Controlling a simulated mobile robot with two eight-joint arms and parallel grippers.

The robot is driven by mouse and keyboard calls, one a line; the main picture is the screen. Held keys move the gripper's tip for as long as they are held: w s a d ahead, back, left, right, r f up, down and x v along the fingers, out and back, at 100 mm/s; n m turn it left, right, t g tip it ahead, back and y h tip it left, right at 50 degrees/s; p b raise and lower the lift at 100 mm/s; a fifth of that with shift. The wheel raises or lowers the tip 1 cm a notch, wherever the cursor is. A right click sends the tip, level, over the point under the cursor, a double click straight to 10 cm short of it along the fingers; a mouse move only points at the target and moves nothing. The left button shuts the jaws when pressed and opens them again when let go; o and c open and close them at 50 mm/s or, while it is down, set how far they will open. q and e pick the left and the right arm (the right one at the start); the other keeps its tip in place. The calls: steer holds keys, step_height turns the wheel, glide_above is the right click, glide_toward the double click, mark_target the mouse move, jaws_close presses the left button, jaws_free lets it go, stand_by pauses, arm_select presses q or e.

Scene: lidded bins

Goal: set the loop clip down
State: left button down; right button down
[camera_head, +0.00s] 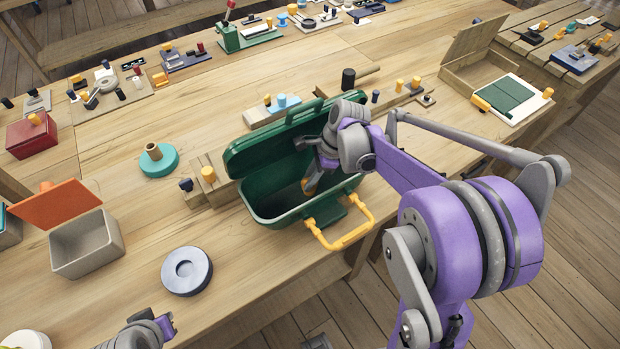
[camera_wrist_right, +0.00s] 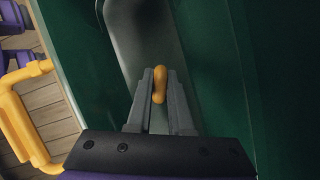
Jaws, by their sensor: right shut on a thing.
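The loop clip (camera_wrist_right: 159,84), a small yellow-orange piece, is pinched between the fingertips of my right gripper (camera_wrist_right: 160,92) in the wrist view. In the head view my right gripper (camera_head: 318,170) reaches down into the open green bin (camera_head: 270,213), with an orange bit showing at its tip. Whether the clip touches the bin floor I cannot tell. The bin's green lid (camera_head: 262,150) stands raised at the back. My left arm's end (camera_head: 145,332) shows only partly at the bottom left, and its jaws cannot be made out.
The bin has a yellow handle (camera_head: 345,236) at its front, near the table edge. A grey box with an orange lid (camera_head: 62,206), a round grey-blue disc (camera_head: 187,271) and a teal ring (camera_head: 158,161) stand to the left. Wooden blocks flank the bin. Bare table lies between them.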

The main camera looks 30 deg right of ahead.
steer(key=shift+d+f, duration=0.2)
steer(key=shift+f, duration=0.1)
steer(key=shift+f, duration=0.1)
steer(key=c, duration=0.8)
jaws_free()
steer(key=v, duration=1.2)
steer(key=shift+a+p, duration=0.1)
steer(key=shift+p, duration=0.25)
